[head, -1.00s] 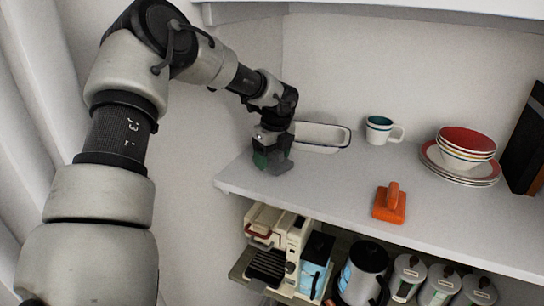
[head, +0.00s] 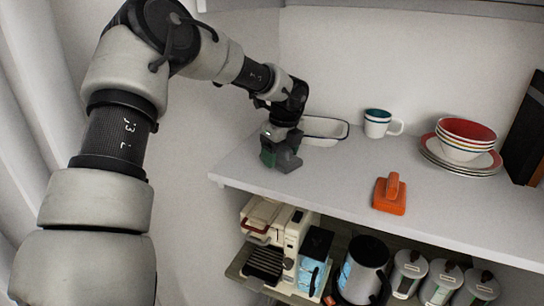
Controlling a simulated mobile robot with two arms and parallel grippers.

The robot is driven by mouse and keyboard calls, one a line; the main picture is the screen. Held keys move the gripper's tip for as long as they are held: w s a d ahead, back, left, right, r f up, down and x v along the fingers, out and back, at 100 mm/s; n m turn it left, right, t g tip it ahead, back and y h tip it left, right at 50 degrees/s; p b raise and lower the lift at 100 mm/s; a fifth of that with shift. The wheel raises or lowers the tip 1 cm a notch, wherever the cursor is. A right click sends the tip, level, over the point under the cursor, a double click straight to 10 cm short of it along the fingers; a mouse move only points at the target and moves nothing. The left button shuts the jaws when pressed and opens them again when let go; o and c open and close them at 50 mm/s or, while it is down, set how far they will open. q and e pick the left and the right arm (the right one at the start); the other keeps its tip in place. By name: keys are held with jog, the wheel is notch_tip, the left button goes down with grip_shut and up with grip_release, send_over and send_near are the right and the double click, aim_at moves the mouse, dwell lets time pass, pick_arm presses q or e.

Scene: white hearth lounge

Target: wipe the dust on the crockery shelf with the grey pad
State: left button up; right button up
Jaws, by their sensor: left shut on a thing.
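The crockery shelf (head: 330,183) is a white board across the middle of the head view. My left gripper (head: 281,158) is over its left end, pointing down, shut on the grey pad (head: 288,161). The pad is partly hidden by the fingers and seems to be at the shelf surface; I cannot tell whether it touches. No dust can be made out clearly on the board. My right gripper is not in view.
A white dish (head: 325,129) stands just behind my left gripper. Stacked cups (head: 377,124), an orange-handled block (head: 389,195), bowls on plates (head: 465,137) and a dark panel (head: 525,140) stand further right. Appliances and canisters (head: 409,272) fill the lower shelf.

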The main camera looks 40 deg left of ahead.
pick_arm(q)
jog(key=shift+w+d, duration=0.15)
jog(key=shift+d, duration=0.3)
jog(key=shift+f+b, duration=0.1)
jog(key=shift+b, duration=0.65)
jog(key=shift+s+a+b, duration=0.2)
jog(key=shift+s+a, duration=0.05)
jog(key=shift+a, duration=0.4)
jog(key=shift+s+a+b, duration=0.2)
jog(key=shift+a, duration=0.5)
jog(key=shift+s+a+b, duration=0.2)
jog(key=shift+s+a, duration=0.05)
jog(key=shift+a, duration=0.4)
jog(key=shift+r+p, duration=1.05)
jog(key=shift+r, duration=2.1)
jog(key=shift+r+p, duration=0.6)
jog(key=shift+r, duration=0.9)
